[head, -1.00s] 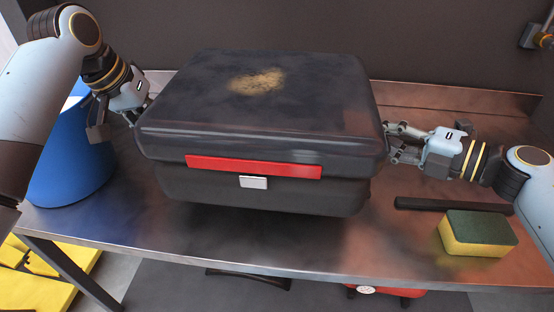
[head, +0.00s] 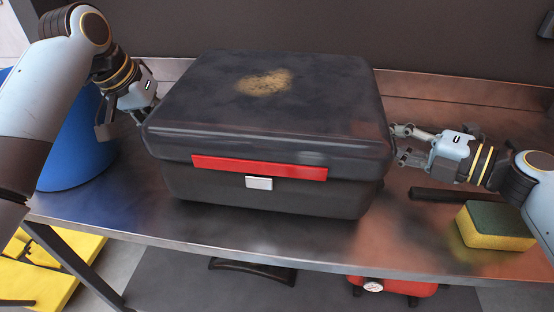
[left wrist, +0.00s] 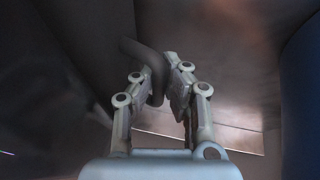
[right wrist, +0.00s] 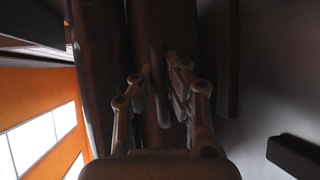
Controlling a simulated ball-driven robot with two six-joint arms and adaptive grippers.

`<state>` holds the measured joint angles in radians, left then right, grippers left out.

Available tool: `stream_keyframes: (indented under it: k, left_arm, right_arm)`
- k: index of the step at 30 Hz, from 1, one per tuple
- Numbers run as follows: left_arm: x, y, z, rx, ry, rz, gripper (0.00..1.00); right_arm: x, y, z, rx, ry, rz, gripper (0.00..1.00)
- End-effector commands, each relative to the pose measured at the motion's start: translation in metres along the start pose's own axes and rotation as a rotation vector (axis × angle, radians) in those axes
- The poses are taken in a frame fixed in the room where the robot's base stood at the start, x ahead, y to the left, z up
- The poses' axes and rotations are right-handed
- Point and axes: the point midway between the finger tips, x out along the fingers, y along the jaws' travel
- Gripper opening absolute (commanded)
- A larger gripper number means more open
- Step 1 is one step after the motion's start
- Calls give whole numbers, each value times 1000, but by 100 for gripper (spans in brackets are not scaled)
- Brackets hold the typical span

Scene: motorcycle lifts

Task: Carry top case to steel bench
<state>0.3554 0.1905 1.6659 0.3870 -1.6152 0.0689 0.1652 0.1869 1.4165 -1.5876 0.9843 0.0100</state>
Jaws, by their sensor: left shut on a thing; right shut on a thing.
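The top case (head: 270,120) is a black box with a red strip, a white latch and a tan dusty patch on its lid. It is upright over the steel bench (head: 330,245); I cannot tell whether its underside touches the top. My left gripper (head: 150,108) is at its left side, shut on a dark curved handle (left wrist: 150,65) in the left wrist view. My right gripper (head: 398,142) is at its right side, shut on a dark handle (right wrist: 158,85) in the right wrist view. The fingertips are partly hidden in the head view.
A blue bin (head: 75,150) stands on the left behind my left arm. A yellow-green sponge (head: 495,226) and a dark bar (head: 455,195) lie on the bench at right. A red item with a gauge (head: 395,286) is below the bench.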

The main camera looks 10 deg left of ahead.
Motion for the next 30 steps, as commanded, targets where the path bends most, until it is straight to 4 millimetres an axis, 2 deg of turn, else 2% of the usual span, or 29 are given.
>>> stream_keyframes:
  k: [1,6,17,30]
  left_arm:
    - [4,-4,2,0,-3,-9,7]
    - [1,-2,1,0,-1,-6,29]
    - [-4,-1,0,0,1,-3,29]
    - [-68,-2,0,1,2,-5,29]
  right_arm:
    - [0,-5,1,-3,-4,-4,8]
    - [-1,-1,1,-3,-3,-2,30]
    - [0,-1,0,-1,-1,0,30]
    - [0,-1,0,0,0,0,30]
